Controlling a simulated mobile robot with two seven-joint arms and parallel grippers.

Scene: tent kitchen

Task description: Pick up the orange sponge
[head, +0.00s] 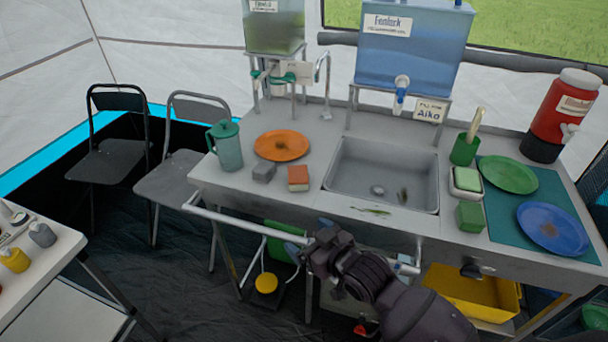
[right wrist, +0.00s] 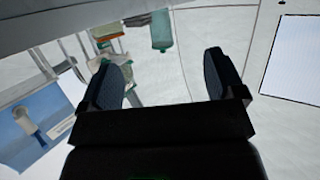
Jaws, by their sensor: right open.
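The orange sponge (head: 298,178) is a small block with an orange-brown top and a paler lower part. It lies on the grey counter (head: 240,186) near its front edge, left of the sink. My right gripper (head: 308,238) is in front of and below that edge in the head view, apart from the sponge. In the right wrist view its two dark fingers (right wrist: 168,78) are spread with nothing between them. I cannot make out the sponge in that view. My left gripper is not in view.
The sink (head: 384,165) is to the right. A metal rail (head: 250,225) runs along the counter front. A green jug (head: 226,147) stands at the left.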

